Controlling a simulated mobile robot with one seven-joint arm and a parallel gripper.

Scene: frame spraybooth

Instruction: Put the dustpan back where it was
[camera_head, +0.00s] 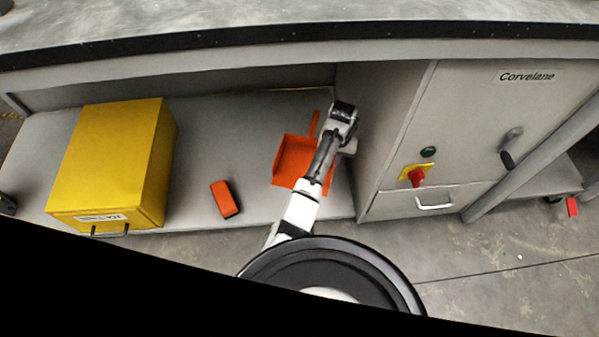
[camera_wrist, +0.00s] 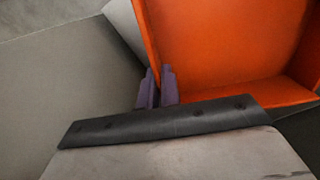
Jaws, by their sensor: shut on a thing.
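The orange dustpan (camera_head: 293,158) is on or just above the grey lower shelf, left of the cabinet, its handle pointing to the back; I cannot tell whether it touches the shelf. My arm covers its right part in the head view. In the wrist view the dustpan (camera_wrist: 225,45) fills the upper right. My gripper (camera_wrist: 157,88) has its purple fingers at the dustpan's left side wall in that view, shut on it. In the head view the fingers are hidden behind my arm.
A yellow box (camera_head: 115,155) with a front handle stands at the left of the shelf (camera_head: 205,130). A small orange block (camera_head: 225,199) lies between it and the dustpan. The grey cabinet (camera_head: 395,150) with a red switch (camera_head: 416,176) bounds the right. The worktop (camera_head: 300,38) overhangs.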

